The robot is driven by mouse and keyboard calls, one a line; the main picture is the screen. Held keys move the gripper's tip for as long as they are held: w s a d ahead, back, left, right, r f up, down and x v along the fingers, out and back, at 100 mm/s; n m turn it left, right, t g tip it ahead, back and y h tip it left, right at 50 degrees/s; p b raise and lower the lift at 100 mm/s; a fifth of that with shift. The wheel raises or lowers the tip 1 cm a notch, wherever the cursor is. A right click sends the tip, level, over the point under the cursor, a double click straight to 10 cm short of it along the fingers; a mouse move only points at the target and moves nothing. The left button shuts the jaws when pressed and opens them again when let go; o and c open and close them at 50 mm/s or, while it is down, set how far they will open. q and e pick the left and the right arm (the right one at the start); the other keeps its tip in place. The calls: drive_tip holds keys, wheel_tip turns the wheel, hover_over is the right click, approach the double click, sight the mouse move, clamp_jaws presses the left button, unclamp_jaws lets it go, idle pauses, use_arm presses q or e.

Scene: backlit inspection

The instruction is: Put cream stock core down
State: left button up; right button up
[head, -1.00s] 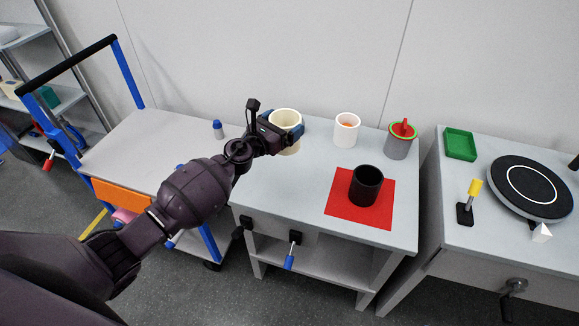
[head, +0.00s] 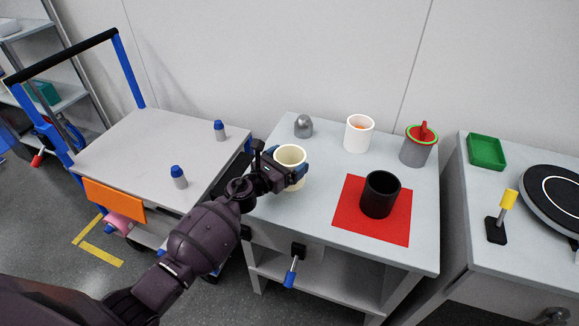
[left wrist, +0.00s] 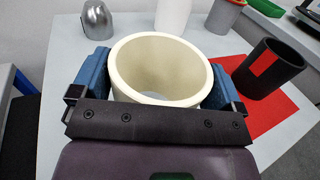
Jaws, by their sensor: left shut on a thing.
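The cream stock core (head: 291,156) is a wide, hollow, round cream piece, upright at the left part of the grey table (head: 318,207). My left gripper (head: 282,172) is shut on it, with a blue finger against each side. In the left wrist view the cream core (left wrist: 160,58) fills the space between the fingers, its open top facing up, and a greyish surface shows inside at the bottom. I cannot tell whether its base touches the table. My right gripper is out of view.
A silver dome (head: 303,126), a white cup (head: 359,133) and a grey container with green rim (head: 415,150) stand along the back. A black cylinder (head: 380,194) stands on a red mat (head: 349,221). The left cart (head: 140,150) carries two blue-capped bottles.

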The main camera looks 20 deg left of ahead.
use_arm(q)
drive_tip(key=shift+f+b, duration=0.4)
drive_tip(key=shift+f, duration=0.65)
drive_tip(key=o, duration=0.6)
drive_tip(key=shift+o, duration=0.2)
drive_tip(key=shift+r, duration=0.1)
drive_tip(key=shift+r+p, duration=0.3)
drive_tip(key=v, duration=1.2)
drive_tip(key=shift+f, duration=0.15)
